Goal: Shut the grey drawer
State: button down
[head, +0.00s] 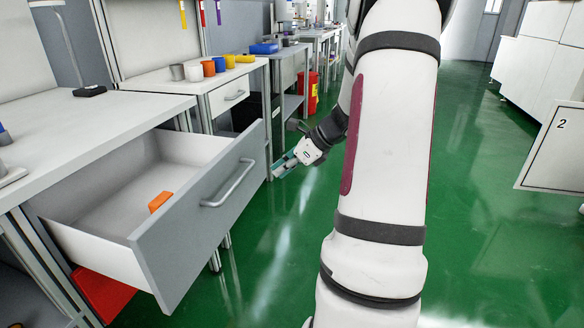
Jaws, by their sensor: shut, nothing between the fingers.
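The grey drawer (205,220) is pulled well out from under the white bench at the left. Its grey front has a metal bar handle (230,184). A small orange block (160,201) lies inside on the drawer floor. My gripper (279,171) is shut and empty. In the picture it shows just right of the drawer front's far end. I cannot tell whether it touches the drawer. My arm covers the middle of the view.
The white bench top (75,125) holds a small black object (90,91). Several coloured cups stand on a bench behind, above a closed white drawer (228,96). A red bin (309,92) stands farther back. Green floor (490,200) is clear at the right, before a white cabinet marked 2 (553,150).

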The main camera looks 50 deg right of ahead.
aim_at(252, 178)
jog(key=w, duration=0.1)
jog(key=w+a+b, duration=0.1)
jog(key=w, duration=0.1)
jog(key=w+f, duration=0.1)
jog(key=shift+w+a+f+b, duration=0.1)
jog(key=shift+w+a+b, duration=0.25)
jog(key=shift+w+b, duration=0.05)
jog(key=shift+w, duration=0.1)
jog(key=w+a+p, duration=0.3)
jog(key=w, duration=0.5)
jog(key=w+a+p, duration=0.3)
jog(key=w+p, duration=0.1)
jog(key=w, duration=0.5)
jog(key=w+a+p, duration=0.3)
jog(key=w+p, duration=0.1)
jog(key=w, duration=0.4)
jog(key=shift+w+a, duration=0.2)
jog(key=shift+w, duration=0.1)
jog(key=shift+w+a, duration=0.1)
jog(key=shift+w, duration=0.1)
